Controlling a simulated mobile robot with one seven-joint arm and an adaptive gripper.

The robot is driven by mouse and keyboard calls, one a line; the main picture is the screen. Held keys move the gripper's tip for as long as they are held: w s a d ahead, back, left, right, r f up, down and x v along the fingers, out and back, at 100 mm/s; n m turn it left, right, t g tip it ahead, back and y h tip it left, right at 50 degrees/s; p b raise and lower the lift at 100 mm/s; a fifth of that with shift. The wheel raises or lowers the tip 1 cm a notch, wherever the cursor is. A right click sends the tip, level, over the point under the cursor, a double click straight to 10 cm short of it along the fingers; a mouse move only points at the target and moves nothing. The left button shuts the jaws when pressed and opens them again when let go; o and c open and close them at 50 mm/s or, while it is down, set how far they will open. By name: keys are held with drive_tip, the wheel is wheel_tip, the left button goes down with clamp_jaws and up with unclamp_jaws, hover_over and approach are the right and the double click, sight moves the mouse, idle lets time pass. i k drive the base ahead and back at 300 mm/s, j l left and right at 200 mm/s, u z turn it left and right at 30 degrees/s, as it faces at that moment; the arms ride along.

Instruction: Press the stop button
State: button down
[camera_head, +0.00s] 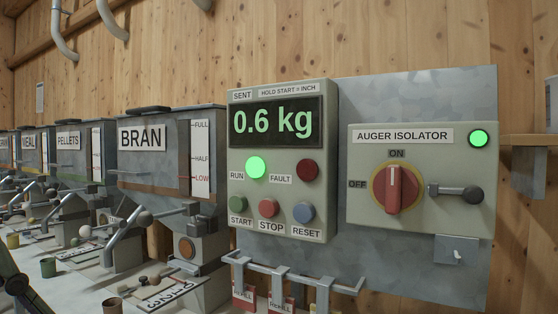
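The red stop button (268,208) is on the front of the grey-green control box (332,150), above the label STOP. It sits between the green start button (238,204) and the blue reset button (304,212). Nothing covers it. The display (276,122) above reads 0.6 kg in green. The run lamp (255,167) is lit bright green, and the fault lamp (307,170) is dark red. My gripper does not show in the head view.
Right of the box is the auger isolator (368,205), its red knob (396,190) upright towards ON and its lamp (479,138) lit green. A grey rail (290,271) with hanging tags juts out below the buttons. Bins, including BRAN (165,118), and levers line the left.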

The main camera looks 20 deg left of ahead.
sight(269, 208)
drive_tip(key=l+u, duration=0.25)
drive_tip(key=u, duration=0.2)
drive_tip(key=l+u, duration=0.25)
drive_tip(key=u, duration=0.2)
drive_tip(key=i, duration=0.05)
